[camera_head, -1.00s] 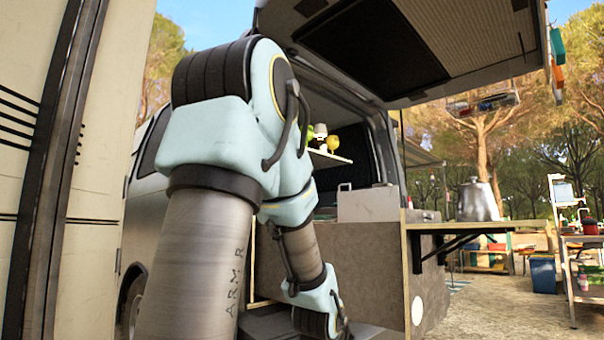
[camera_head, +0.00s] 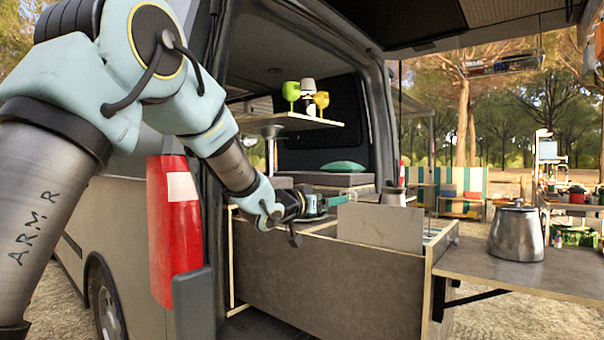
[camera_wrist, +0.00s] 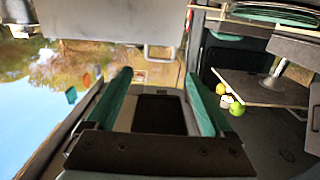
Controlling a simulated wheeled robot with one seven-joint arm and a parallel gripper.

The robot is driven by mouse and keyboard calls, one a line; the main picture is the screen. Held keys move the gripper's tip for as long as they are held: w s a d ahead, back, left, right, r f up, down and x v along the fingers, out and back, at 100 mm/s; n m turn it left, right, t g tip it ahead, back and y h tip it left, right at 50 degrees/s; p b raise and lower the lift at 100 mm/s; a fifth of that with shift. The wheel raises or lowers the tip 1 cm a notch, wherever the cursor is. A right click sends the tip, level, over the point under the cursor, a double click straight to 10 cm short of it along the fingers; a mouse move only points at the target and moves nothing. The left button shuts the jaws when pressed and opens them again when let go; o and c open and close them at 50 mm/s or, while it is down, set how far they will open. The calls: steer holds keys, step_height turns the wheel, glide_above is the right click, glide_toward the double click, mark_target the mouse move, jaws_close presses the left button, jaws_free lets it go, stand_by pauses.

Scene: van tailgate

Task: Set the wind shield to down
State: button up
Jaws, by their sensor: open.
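The wind shield appears to be the flat grey panel (camera_head: 380,228) standing upright at the front edge of the van's kitchen unit. My gripper (camera_head: 335,202) is just left of the panel in the head view, above the counter, with its green fingers pointing right. In the wrist view my gripper (camera_wrist: 158,78) has its fingers spread wide with nothing between them. A pale grey panel (camera_wrist: 110,22) lies across the top of that upside-down view, beyond the fingertips; it is probably the same shield. I cannot tell how far away it is.
A metal pot (camera_head: 516,232) stands on the side shelf (camera_head: 500,262) at right. A small table (camera_head: 285,122) with cups is inside. The raised tailgate (camera_head: 430,20) hangs overhead.

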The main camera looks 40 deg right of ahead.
mark_target(346, 192)
steer(key=x, duration=0.3)
steer(key=p+x, duration=0.1)
steer(key=x, duration=0.3)
steer(key=r+p+x, duration=0.1)
steer(key=x, duration=0.3)
steer(key=shift+w, duration=0.1)
steer(key=shift+a, duration=0.1)
jaws_close()
stand_by(0.4)
steer(key=shift+f, duration=0.1)
